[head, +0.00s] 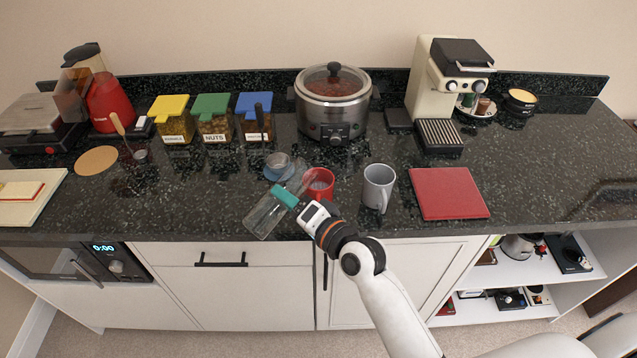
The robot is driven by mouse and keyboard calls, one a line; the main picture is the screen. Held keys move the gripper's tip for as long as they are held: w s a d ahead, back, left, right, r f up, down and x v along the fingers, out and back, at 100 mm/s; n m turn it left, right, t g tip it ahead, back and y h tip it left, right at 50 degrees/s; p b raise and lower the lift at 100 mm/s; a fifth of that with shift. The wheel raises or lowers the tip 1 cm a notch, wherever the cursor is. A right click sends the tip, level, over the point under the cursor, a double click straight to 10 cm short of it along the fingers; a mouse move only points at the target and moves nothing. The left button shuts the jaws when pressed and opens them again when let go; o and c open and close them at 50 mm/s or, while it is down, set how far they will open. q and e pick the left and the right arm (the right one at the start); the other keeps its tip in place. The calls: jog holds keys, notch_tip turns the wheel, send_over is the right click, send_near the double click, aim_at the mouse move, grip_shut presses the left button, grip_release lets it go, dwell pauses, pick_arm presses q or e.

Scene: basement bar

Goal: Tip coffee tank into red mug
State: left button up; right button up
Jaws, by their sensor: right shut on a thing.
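The red mug (326,189) stands upright on the dark counter, partly hidden by the tank and my right gripper. The coffee tank (262,217) is a clear, see-through container with a teal band. My right gripper (298,206) is shut on it and holds it tilted at the counter's front edge, just in front and to the left of the red mug. Its upper right end overlaps the mug in the picture; I cannot tell whether they touch. What is inside the tank is too unclear to tell. My left gripper is not in view.
A grey mug (379,184) stands just right of the red mug. A red board (448,193) lies farther right. A small blue dish (279,170) with a grey cup is behind the tank. A slow cooker (333,104) and a coffee machine (432,85) stand at the back.

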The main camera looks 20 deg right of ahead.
jog(key=shift+f+n, duration=0.5)
jog(key=shift+n, duration=0.3)
jog(key=shift+w+d+f+n, duration=0.15)
jog(key=shift+f+n, duration=0.1)
jog(key=shift+n, duration=0.3)
jog(key=shift+w+d+f+n, duration=0.1)
jog(key=shift+f+n, duration=0.1)
jog(key=shift+n, duration=0.35)
jog(key=shift+d+r+n+t+p, duration=0.1)
jog(key=shift+r+n+t+p, duration=0.3)
jog(key=shift+r+n+p, duration=0.55)
jog(key=shift+s+a+f+n+p, duration=0.15)
jog(key=shift+n+p, duration=0.15)
jog(key=shift+n, duration=0.15)
jog(key=shift+a+f+n+p, duration=0.15)
jog(key=shift+n+p, duration=0.1)
jog(key=shift+n, duration=0.15)
jog(key=shift+s+a+n+h, duration=0.2)
jog(key=shift+n+h, duration=0.1)
jog(key=shift+n, duration=0.4)
jog(key=shift+s+a+f+n+t, duration=0.1)
jog(key=shift+a+n+t, duration=0.1)
jog(key=shift+n, duration=0.4)
jog(key=shift+s+a+f+n+t, duration=0.1)
jog(key=shift+a+n+t, duration=0.1)
jog(key=shift+n, duration=0.4)
jog(key=shift+f+n, duration=0.15)
jog(key=shift+n, duration=0.45)
notch_tip(320, 180, up, 6)
jog(key=p, duration=0.6)
